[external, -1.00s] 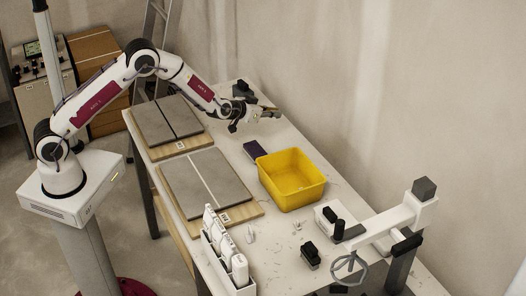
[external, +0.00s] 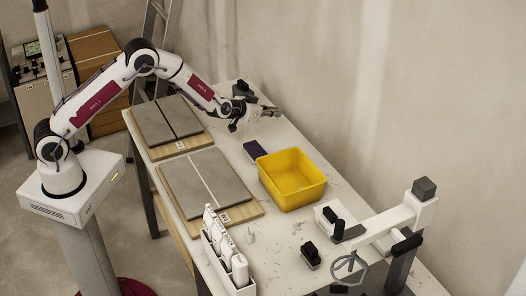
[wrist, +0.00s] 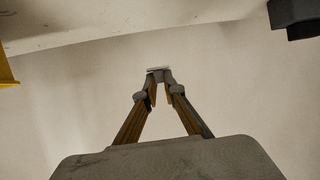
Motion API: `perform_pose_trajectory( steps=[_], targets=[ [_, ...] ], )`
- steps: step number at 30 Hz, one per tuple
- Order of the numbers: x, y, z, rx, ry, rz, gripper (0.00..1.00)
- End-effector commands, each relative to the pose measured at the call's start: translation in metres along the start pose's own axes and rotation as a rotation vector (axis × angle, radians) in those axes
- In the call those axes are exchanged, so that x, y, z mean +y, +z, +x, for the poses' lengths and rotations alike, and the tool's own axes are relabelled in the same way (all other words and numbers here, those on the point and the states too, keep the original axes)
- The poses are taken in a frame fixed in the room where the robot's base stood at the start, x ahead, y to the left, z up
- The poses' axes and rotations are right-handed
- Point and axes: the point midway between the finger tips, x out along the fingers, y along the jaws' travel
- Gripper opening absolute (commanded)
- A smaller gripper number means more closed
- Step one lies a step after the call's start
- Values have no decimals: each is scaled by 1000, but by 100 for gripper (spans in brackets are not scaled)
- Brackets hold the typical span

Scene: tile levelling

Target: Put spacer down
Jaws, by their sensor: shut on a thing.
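My gripper (external: 268,111) is held above the far end of the worktable, pointing right towards the wall. In the wrist view its two fingers (wrist: 158,82) come together at the tips, shut on a small pale piece, the spacer (wrist: 158,69). Only a thin edge of the spacer shows; the fingertips hide the rest. In the external view the spacer is too small to make out. The gripper is apart from the yellow bin (external: 290,190), which stands nearer the camera; a bit of its edge shows in the wrist view (wrist: 6,75).
Two boards with grey tiles (external: 167,118) (external: 205,183) lie along the table's left side. A dark box (external: 256,150) lies behind the bin. A white rack (external: 228,262) and a stand with a handwheel (external: 400,225) are nearer. Small pale bits are scattered on the table.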

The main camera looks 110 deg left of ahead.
Motion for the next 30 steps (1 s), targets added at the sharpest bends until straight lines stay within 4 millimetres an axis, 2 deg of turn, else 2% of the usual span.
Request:
perform_pose_trajectory(
  steps=[3,8,11,13,20,30],
  targets=[
    [2,1,-1,-1,-3,0,3],
    [2,20,-6,-4,8,7,3],
    [4,29,-15,-2,22,13,3],
    [14,34,-26,-1,44,23,3],
    [70,45,-75,1,155,76,3],
    [159,58,-166,0,344,167,3]
  ],
)
